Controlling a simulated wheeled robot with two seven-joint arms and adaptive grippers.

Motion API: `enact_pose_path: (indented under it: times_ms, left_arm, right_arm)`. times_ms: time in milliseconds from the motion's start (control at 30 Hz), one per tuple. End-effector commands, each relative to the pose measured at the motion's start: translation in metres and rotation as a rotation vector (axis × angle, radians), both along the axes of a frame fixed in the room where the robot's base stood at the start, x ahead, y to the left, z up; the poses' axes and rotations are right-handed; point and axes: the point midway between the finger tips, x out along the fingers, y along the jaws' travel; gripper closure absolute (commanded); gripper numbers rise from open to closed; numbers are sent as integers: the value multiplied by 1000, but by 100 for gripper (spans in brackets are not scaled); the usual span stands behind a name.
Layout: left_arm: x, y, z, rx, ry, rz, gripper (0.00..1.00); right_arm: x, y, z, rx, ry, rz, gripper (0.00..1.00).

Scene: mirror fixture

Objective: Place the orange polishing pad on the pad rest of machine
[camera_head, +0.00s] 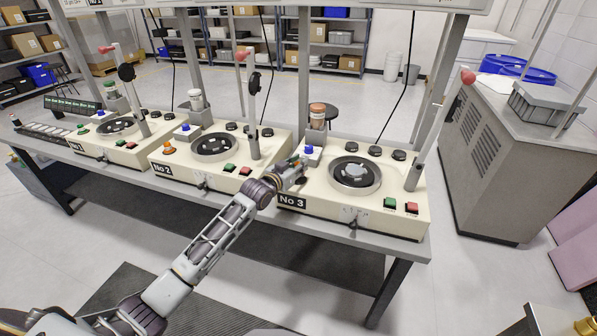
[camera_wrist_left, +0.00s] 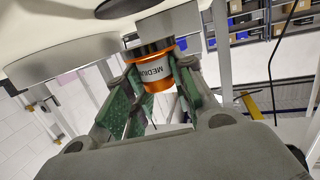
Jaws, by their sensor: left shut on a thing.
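My left gripper (camera_head: 294,166) is at the left end of the machine marked No 3 (camera_head: 390,184), low over its top. In the left wrist view the gripper (camera_wrist_left: 160,68) has its green fingers on both sides of the orange polishing pad (camera_wrist_left: 157,84), which has a grey band reading MEDIUM and a black end. The gripper is shut on it. The black end faces the cream machine top, close to it; whether they touch is hard to tell. The pad rest cannot be made out clearly. My right gripper is not in view.
A grey box with a blue knob (camera_head: 309,150) and an orange-brown topped container (camera_head: 317,114) stand behind the gripper. The round turntable (camera_head: 354,176) is to the right, with a red-tipped lever (camera_head: 467,77) beyond. The machine No 2 (camera_head: 225,163) stands to the left.

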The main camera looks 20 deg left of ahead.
Motion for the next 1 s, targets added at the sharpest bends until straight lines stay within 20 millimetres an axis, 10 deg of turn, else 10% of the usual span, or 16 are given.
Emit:
enact_pose_path:
  times_ms: [767, 800, 1000]
  left_arm:
    - [0, 0, -31, 0, -1, 0, 100]
    - [0, 0, -31, 0, 0, 0, 70]
    - [0, 0, -31, 0, 0, 0, 54]
  right_arm:
    - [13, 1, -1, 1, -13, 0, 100]
    - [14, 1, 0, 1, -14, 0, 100]
    - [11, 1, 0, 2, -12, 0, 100]
